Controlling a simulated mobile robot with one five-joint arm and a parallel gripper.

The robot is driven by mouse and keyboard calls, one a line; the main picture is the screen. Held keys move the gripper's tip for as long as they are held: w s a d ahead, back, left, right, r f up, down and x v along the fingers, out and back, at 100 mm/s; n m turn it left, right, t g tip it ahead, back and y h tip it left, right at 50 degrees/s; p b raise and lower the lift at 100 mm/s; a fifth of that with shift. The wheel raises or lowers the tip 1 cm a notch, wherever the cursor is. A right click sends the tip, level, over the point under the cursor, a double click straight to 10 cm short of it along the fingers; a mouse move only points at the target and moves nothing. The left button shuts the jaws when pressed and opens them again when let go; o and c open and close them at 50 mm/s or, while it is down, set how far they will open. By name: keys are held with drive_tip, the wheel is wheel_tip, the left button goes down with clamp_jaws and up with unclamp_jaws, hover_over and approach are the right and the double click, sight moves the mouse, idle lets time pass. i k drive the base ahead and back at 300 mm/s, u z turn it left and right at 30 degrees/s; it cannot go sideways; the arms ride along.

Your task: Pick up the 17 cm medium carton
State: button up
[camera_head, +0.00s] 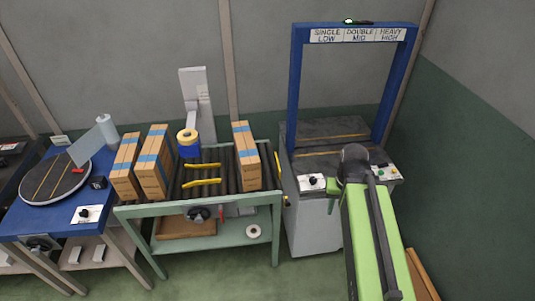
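Three tall brown cartons with blue tape stand on the green roller table. The left carton (124,167) and the middle carton (153,163) are close together at the table's left end. The right carton (246,156) stands alone near the right end. The middle one looks slightly larger than the left one, but I cannot tell which is 17 cm. My green and black arm is at the right, in front of the blue-framed machine and apart from the cartons. I cannot make out my gripper's fingers in this view.
The roller table (200,212) has yellow bars and a tape head (188,141) between the cartons. A blue bench (45,222) with a turntable (55,180) is at left. A blue-framed machine (296,90) stands right. Green floor is free in front of the table.

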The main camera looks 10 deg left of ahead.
sight(247, 158)
drive_tip(key=z, duration=0.25)
drive_tip(key=k, duration=1.1)
drive_tip(key=u, duration=1.4)
drive_tip(key=i, duration=2.2)
drive_tip(key=u, duration=0.1)
